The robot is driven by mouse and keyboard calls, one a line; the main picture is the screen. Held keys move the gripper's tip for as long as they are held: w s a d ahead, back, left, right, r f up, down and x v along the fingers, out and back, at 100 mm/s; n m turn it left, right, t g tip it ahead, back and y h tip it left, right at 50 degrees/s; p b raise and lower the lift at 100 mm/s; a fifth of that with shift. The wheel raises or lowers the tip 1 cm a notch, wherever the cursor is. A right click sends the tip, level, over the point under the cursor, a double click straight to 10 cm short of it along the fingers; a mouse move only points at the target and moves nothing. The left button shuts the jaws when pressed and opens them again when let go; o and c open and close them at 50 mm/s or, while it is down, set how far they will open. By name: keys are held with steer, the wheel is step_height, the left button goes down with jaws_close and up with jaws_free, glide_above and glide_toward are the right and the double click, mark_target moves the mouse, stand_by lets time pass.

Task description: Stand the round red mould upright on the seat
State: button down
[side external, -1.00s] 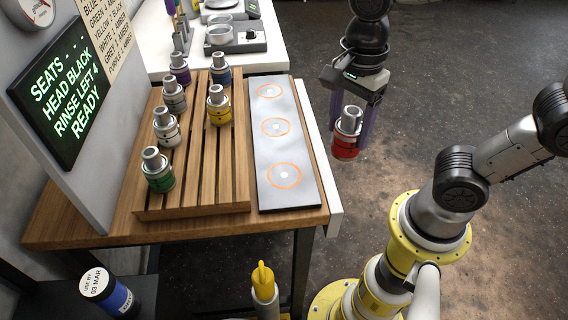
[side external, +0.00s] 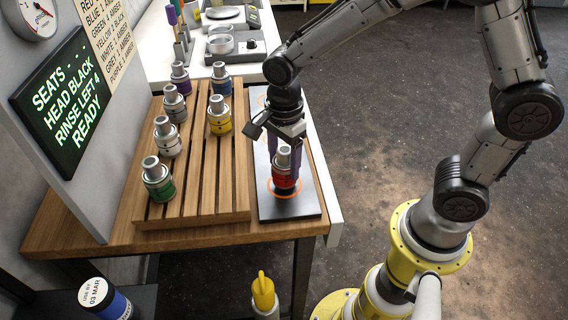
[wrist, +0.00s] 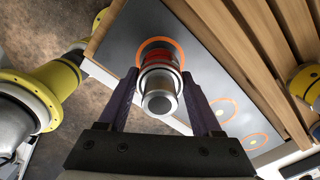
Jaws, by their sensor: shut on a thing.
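The round red mould (side external: 283,178) is a short cylinder with a silver top, upright between the fingers of my gripper (side external: 284,165). My gripper is shut on it, with its purple fingers on either side. The mould is over the nearest orange ring seat (side external: 285,189) on the grey plate (side external: 292,208); I cannot tell whether its base touches. In the wrist view the mould (wrist: 158,85) shows silver top first, its red band partly hidden below, with the orange ring (wrist: 180,51) around its base. The plate's other rings are mostly hidden by my arm in the side view.
Several moulds stand on the slatted wooden rack left of the plate, including a green one (side external: 158,184) and a yellow one (side external: 219,120). A black screen (side external: 62,103) reads "SEATS - - -, HEAD BLACK, RINSE LEFT 4, READY". A white bench with instruments (side external: 230,45) stands behind.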

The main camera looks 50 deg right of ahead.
steer(key=shift+f, duration=0.6)
steer(key=shift+f, duration=0.1)
steer(key=shift+c, duration=0.3)
jaws_free()
